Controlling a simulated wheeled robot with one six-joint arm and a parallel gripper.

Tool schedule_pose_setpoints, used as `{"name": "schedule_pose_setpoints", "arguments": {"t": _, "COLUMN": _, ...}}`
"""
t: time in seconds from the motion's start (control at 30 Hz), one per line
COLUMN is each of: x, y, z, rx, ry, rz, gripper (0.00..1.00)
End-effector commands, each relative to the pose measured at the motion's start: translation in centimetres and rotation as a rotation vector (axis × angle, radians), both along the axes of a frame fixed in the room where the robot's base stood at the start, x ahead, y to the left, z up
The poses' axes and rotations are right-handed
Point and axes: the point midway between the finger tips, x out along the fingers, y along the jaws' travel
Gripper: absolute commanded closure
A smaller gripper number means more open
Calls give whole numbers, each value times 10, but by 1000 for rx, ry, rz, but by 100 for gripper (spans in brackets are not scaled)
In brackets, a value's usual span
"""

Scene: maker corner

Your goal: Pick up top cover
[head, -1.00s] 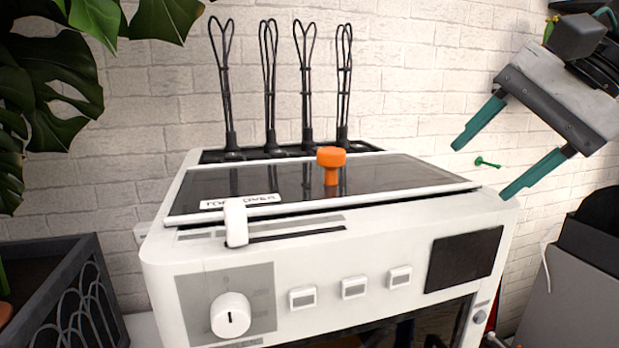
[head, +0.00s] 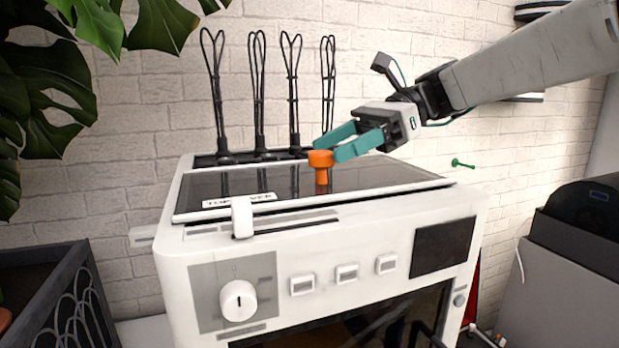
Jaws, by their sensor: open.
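The top cover (head: 270,190) is a dark, glossy panel with a pale rim, lying on top of the white machine (head: 320,238). A label, partly readable as "TOP COVER", sits at its front left. An orange knob (head: 321,172) stands upright near its middle. My gripper (head: 325,150) reaches in from the right with its teal fingers open. The fingertips are right at the knob's head, one behind it and one to its right. I cannot tell whether they touch it.
Several black wire loops (head: 258,90) stand along the machine's back edge. A white slider (head: 242,217) sits at the front left of the top. A dark planter (head: 60,300) and large leaves (head: 50,105) are at left. A green peg (head: 462,164) shows against the brick wall at right.

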Motion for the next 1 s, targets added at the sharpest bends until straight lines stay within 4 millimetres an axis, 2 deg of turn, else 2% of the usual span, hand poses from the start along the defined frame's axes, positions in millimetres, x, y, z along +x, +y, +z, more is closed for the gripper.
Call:
{"name": "schedule_pose_setpoints", "arguments": {"t": 0.33, "x": -17, "y": 42, "z": -16, "rx": -1, "ry": -2, "rz": 2, "gripper": 42}}
{"name": "schedule_pose_setpoints", "arguments": {"t": 0.63, "x": -18, "y": 47, "z": -19, "rx": -1, "ry": -4, "rz": 0, "gripper": 42}}
{"name": "schedule_pose_setpoints", "arguments": {"t": 0.67, "x": -18, "y": 46, "z": -18, "rx": -2, "ry": -4, "rz": 0, "gripper": 47}}
{"name": "schedule_pose_setpoints", "arguments": {"t": 0.83, "x": -18, "y": 46, "z": -18, "rx": -2, "ry": -4, "rz": 0, "gripper": 94}}
{"name": "schedule_pose_setpoints", "arguments": {"t": 0.87, "x": -18, "y": 46, "z": -18, "rx": -2, "ry": -4, "rz": 0, "gripper": 99}}
{"name": "schedule_pose_setpoints", "arguments": {"t": 1.0, "x": -18, "y": 47, "z": -18, "rx": -1, "ry": -4, "rz": 1, "gripper": 99}}
